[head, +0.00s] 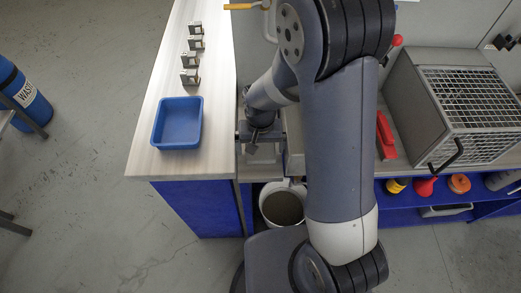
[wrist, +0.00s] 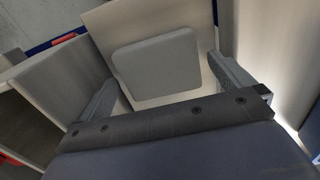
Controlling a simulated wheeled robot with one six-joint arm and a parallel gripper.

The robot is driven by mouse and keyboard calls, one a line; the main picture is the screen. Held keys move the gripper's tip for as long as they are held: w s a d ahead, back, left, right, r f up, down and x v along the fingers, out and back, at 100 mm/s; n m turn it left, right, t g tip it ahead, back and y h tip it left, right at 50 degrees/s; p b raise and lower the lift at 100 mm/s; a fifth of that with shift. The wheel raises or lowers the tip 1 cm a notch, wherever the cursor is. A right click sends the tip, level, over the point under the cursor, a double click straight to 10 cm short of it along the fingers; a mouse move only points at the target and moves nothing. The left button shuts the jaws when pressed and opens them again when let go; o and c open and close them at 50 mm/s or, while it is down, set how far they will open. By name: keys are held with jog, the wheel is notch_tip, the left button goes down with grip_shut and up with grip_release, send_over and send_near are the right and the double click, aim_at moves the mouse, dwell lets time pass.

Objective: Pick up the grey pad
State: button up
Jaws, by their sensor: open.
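The grey pad (wrist: 156,62) is a flat rounded square in the wrist view. It lies on a pale, light-coloured surface (wrist: 120,18). My gripper (wrist: 160,72) is open, with one finger on each side of the pad and nothing held. A gap shows between each finger and the pad; the height of the fingers above it is hard to judge. In the head view my gripper (head: 250,136) is small and partly hidden by my arm. I cannot clearly make out the pad there.
A blue tray (head: 178,124) and several small metal blocks (head: 190,76) stand on the left counter. A white bucket (head: 283,205) is below my gripper. A wire-mesh box (head: 470,100) and a red object (head: 385,135) are at right. Pale walls stand close around the gripper.

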aim_at(260, 150)
jog(key=shift+s+f, duration=0.1)
jog(key=shift+f, duration=0.2)
jog(key=c, duration=0.9)
notch_tip(260, 150, up, 10)
jog(key=b, duration=0.1)
dwell(0.3)
